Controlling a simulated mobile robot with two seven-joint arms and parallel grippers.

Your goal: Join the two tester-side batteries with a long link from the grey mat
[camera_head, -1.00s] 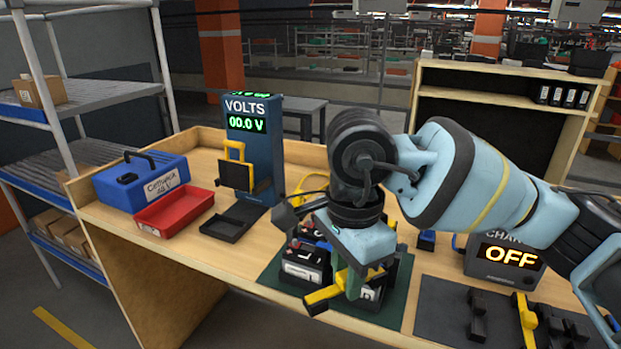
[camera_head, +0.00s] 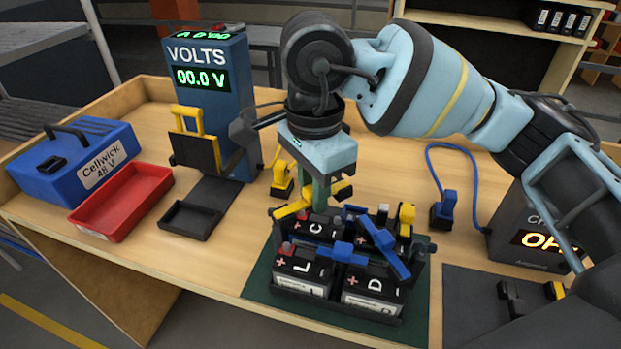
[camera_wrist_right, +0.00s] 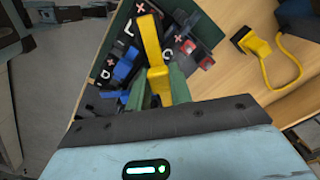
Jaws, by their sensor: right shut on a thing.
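My right gripper (camera_head: 320,192) is shut on a long yellow link (camera_head: 293,209), held over the back of the battery group. In the right wrist view, the link (camera_wrist_right: 151,45) juts out from between the green fingers (camera_wrist_right: 160,88). The tester-side batteries are L (camera_head: 302,268), front left, and C (camera_head: 318,228), behind it. The link's near end is close above them; I cannot tell whether it touches. Battery D (camera_head: 373,286) is front right. One blue link (camera_head: 340,252) spans L and D; another (camera_head: 383,245) runs along the right side. My left gripper is out of view.
The tester (camera_head: 210,95) reads 00.0 V. A yellow plug (camera_head: 282,185) stands behind the batteries, a blue plug (camera_head: 444,210) to their right. The grey mat (camera_head: 470,310) bears dark links and a yellow piece. A red tray (camera_head: 122,205) and blue case (camera_head: 75,165) are left.

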